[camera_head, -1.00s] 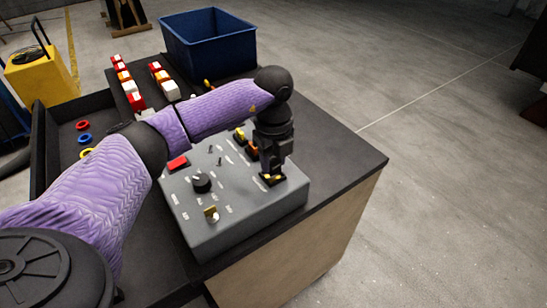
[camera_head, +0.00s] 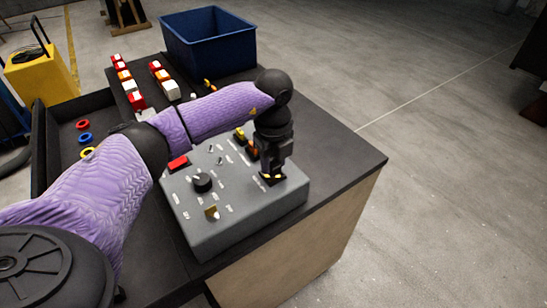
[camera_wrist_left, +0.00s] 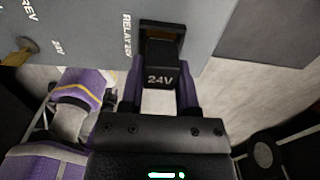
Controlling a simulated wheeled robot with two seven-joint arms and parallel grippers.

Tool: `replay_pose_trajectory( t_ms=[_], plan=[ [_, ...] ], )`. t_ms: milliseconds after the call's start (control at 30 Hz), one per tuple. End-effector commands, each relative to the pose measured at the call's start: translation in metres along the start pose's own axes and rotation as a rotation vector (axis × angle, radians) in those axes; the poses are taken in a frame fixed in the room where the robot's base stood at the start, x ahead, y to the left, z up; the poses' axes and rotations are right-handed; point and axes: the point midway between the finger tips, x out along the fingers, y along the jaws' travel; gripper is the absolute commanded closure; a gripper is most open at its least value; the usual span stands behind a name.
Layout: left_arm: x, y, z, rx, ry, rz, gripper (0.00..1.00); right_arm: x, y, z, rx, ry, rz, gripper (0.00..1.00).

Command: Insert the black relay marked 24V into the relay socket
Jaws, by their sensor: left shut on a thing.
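The black relay marked 24V (camera_wrist_left: 160,75) is between the fingers of my left gripper (camera_wrist_left: 160,98), which is shut on it. In the left wrist view its far end is at the dark relay socket (camera_wrist_left: 163,30) on the grey control panel (camera_wrist_left: 95,25). I cannot tell how deep the relay sits in the socket. In the head view my left gripper (camera_head: 272,172) points down at the right end of the panel (camera_head: 240,222), over the socket, and hides most of the relay. My right gripper is not in view.
The panel carries a black knob (camera_head: 203,182), a red button (camera_head: 178,162) and small switches. A blue bin (camera_head: 208,45) stands at the back of the dark table (camera_head: 345,160). Red, orange and white blocks and coloured rings lie to the left. The right table side is clear.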

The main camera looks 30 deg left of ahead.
Motion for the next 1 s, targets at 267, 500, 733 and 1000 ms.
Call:
replay_pose_trajectory(
  t_ms=[267,500,733,1000],
  plan=[
    [0.0002,0.0000,-0.0001,0.000,0.000,0.000,1.00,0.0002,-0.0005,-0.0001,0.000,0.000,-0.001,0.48],
    [0.0014,0.0000,-0.0001,0.000,0.000,0.000,1.00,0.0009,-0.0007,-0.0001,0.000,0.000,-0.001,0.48],
    [0.0049,-0.0001,-0.0001,0.000,0.000,0.000,1.00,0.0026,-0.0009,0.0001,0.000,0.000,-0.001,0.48],
    [0.0090,-0.0002,-0.0001,0.001,0.000,-0.001,1.00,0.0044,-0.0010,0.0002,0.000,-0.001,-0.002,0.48]
  ],
)
